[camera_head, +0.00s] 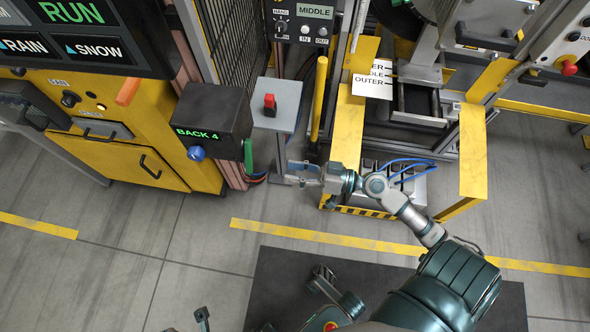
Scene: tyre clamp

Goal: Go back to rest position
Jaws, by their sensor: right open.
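My right arm reaches from the bottom right up to the middle of the view. Its right gripper (297,172) is open and empty, pointing left. It is just below the grey pedestal with the red button (269,105) and left of the yellow machine frame's leg (346,135). Whether it touches either cannot be told.
The tyre clamp machine (425,100) stands behind my arm, with blue cables below it. A black box reading BACK 4 (212,122) and a yellow cabinet (135,140) stand left. Open grey floor (120,250) with yellow lines lies at lower left.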

